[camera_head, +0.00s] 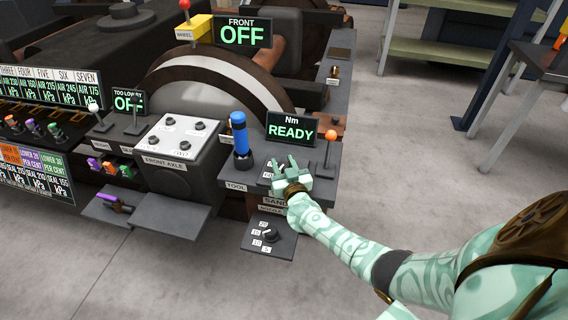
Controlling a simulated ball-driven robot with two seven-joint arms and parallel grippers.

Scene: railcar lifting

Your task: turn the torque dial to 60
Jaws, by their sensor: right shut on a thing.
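My right gripper (287,168) reaches in from the lower right and is shut on the torque dial, just below the Nm display. The gripper hides the knob and most of the scale; only a little of the dial plate (266,168) shows at its left, with numbers too small and covered to read surely. The Nm display (291,130) reads READY in green. My left gripper is not in view.
A blue tool (240,137) stands upright left of the dial. An orange-tipped lever (331,141) stands close at its right. A smaller dial (269,235) sits on a lower shelf below. The front axle panel (178,140) is further left. Open floor lies right.

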